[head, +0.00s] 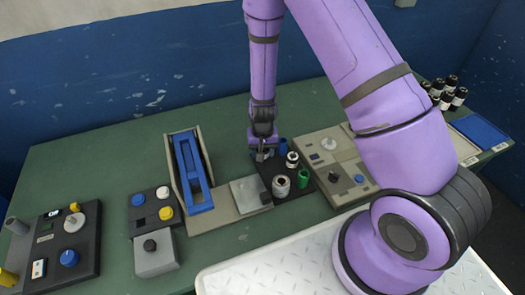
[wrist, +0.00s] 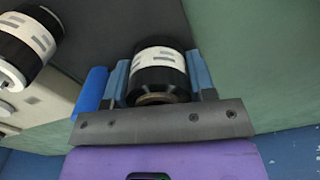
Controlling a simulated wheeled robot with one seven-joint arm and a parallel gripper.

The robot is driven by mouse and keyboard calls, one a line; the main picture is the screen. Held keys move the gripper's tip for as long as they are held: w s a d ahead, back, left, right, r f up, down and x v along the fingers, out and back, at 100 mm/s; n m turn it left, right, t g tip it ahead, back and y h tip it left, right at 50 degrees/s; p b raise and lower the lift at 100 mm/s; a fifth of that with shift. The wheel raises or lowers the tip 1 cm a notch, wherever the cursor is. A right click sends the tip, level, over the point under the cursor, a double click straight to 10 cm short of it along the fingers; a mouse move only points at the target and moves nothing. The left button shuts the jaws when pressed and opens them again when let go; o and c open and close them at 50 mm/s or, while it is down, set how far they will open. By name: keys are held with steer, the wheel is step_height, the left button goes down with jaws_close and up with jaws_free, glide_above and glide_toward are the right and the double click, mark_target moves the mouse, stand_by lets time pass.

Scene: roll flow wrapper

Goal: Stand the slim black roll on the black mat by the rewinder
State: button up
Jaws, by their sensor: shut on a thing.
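My gripper (head: 263,153) is at the back left corner of the black mat (head: 262,168). In the wrist view my gripper (wrist: 158,68) is shut on a black roll (wrist: 160,84) with a white label band, one blue-grey finger on each side. The roll is at the mat's edge, with green table beyond. I cannot tell whether its base touches the mat. In the head view my gripper mostly hides this roll. Another black roll with a white band (head: 292,160) stands on the mat, also seen in the wrist view (wrist: 27,42).
A blue roll (head: 283,146) stands close to my gripper, right beside a finger in the wrist view (wrist: 92,91). A green roll (head: 303,179) and a pale roll (head: 281,188) share the mat. A blue-framed machine (head: 193,176) is left, a beige control panel (head: 335,168) right.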

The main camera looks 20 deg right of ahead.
steer(key=shift+f, duration=0.1)
steer(key=o, duration=0.9)
steer(key=shift+o, duration=0.2)
steer(key=s+d+r+n+t, duration=0.1)
steer(key=s+r, duration=0.2)
steer(key=r, duration=0.9)
steer(key=s+d+r+t+y, duration=0.1)
steer(key=s+r, duration=0.1)
steer(key=r, duration=1)
steer(key=s+d+r+n, duration=0.1)
steer(key=s+r, duration=0.2)
steer(key=r, duration=0.9)
steer(key=s+d+r+t, duration=0.1)
steer(key=s+d+r, duration=0.1)
steer(key=s+r, duration=0.4)
steer(key=s+d+r+n+t+h, duration=0.1)
steer(key=s+r, duration=0.4)
steer(key=s, duration=0.6)
steer(key=shift+s+d+r+t, duration=0.35)
steer(key=shift+d+r+t, duration=0.05)
steer(key=shift+d+t, duration=0.2)
